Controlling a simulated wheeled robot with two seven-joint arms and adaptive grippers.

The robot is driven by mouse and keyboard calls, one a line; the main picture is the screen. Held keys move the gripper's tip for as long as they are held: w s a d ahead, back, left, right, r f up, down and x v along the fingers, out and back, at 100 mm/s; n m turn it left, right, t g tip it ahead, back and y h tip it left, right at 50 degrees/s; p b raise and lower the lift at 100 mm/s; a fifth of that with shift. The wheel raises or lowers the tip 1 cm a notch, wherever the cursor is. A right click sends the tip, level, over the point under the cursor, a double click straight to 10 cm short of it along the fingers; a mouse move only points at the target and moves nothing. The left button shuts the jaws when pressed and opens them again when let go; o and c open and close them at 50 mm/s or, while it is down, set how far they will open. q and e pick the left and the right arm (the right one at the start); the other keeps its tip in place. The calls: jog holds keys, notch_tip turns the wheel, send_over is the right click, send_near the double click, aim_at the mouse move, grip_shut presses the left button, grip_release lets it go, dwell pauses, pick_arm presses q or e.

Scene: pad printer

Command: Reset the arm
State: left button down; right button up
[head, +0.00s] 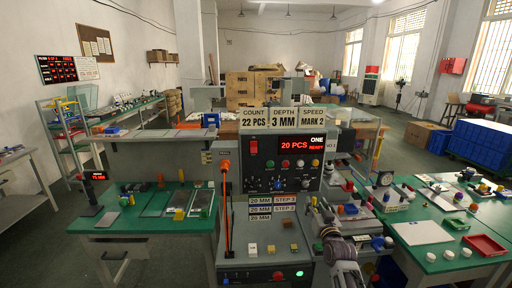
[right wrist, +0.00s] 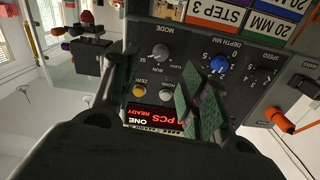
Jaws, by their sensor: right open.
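The grey pad printer (head: 262,150) stands in the middle of the head view, its red display (head: 295,148) reading "20 PCS", "ONE", "READY". Its panel has a blue knob (right wrist: 218,64), labelled "DEPTH MM", and other knobs and buttons. A lever with an orange handle (head: 225,167) is on the machine's left side; an orange handle (right wrist: 276,116) also shows in the right wrist view. My right gripper (head: 322,212) is open and empty in front of the machine's right side. The right wrist view shows the panel upside down behind its fingers (right wrist: 155,95). My left gripper is out of view.
Green-topped tables with small parts stand left (head: 115,221) and right (head: 432,265). A red tray (head: 487,245) and a dial gauge (head: 385,179) are on the right.

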jog(key=s+a+f+g, duration=0.1)
jog(key=s+f+g, duration=0.1)
jog(key=f, duration=0.9)
jog(key=s+a+f+n+g, duration=0.1)
jog(key=s+a+f+g, duration=0.1)
jog(key=f, duration=1)
jog(key=s+a+f+g, duration=0.1)
jog(key=s+f+g, duration=0.1)
jog(key=f, duration=0.9)
jog(key=s+f+g, duration=0.2)
jog(key=s+f, duration=0.6)
jog(key=f, duration=0.5)
jog(key=s+d+f+n+g, duration=0.1)
jog(key=s+f+g, duration=0.2)
jog(key=s+f, duration=0.8)
jog(key=s+d+f+n+g, duration=0.15)
jog(key=s+f, duration=0.55)
jog(key=s, duration=0.7)
jog(key=s+d+f+g, duration=0.1)
jog(key=s+f+g, duration=0.1)
jog(key=s, duration=1.1)
jog(key=s+d+f+g, duration=0.2)
jog(key=s+f, duration=0.1)
jog(key=s, duration=1.1)
jog(key=shift+s+f, duration=0.2)
jog(key=shift+f, duration=0.05)
